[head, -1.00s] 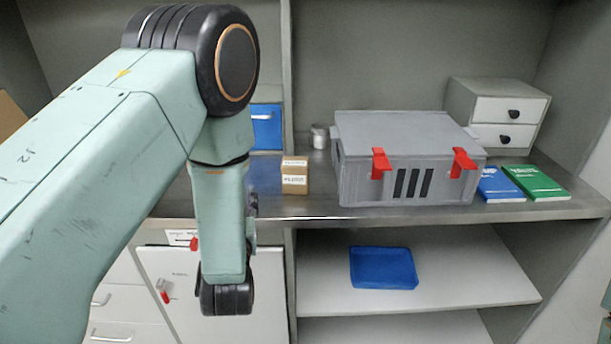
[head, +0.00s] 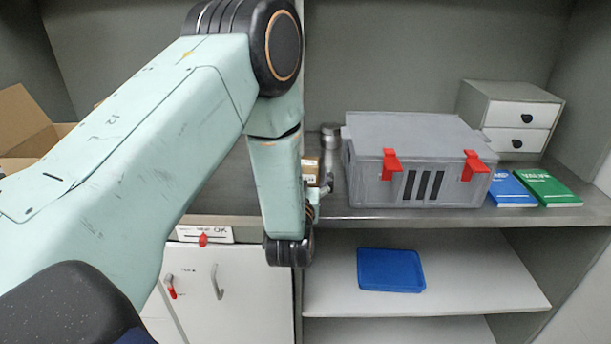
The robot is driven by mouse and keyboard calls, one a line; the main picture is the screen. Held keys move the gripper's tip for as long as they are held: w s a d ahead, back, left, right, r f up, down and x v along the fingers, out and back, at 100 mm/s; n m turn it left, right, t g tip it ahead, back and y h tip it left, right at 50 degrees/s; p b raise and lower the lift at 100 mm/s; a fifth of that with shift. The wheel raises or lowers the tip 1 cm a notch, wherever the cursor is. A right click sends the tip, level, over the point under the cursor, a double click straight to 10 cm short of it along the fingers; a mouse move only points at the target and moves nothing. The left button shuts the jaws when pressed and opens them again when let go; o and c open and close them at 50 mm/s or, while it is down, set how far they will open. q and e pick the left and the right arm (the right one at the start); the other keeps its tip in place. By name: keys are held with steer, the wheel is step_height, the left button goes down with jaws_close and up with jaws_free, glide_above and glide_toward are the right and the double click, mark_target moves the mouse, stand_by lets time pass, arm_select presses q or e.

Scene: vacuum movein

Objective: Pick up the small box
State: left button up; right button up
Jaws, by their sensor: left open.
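The small cardboard box (head: 311,168) with a white label stands on the grey counter, left of the large grey case. My left arm hides most of it in the head view. My left gripper (head: 324,185) is at the end of the pale green arm, just in front of the box at about counter height. Its jaws are open, small in the picture and partly hidden by the wrist. I cannot tell whether they touch the box. My right gripper is not in view.
The grey case (head: 420,160) with red latches stands right of the box, a metal cup (head: 330,135) behind it. Blue (head: 511,190) and green (head: 547,188) books and a drawer unit (head: 510,118) are farther right. A blue tray (head: 390,270) lies on the shelf below.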

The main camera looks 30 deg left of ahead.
arm_select(q)
steer(key=shift+w+a+f, duration=0.15)
steer(key=shift+w+a, duration=0.1)
steer(key=shift+w, duration=0.3)
steer(key=shift+s, duration=0.1)
steer(key=shift+s+a, duration=0.1)
steer(key=shift+s, duration=0.05)
steer(key=c, duration=0.3)
steer(key=shift+w, duration=0.2)
steer(key=c, duration=0.4)
steer(key=shift+s, duration=0.1)
steer(key=c, duration=0.5)
steer(key=shift+c, duration=1.1)
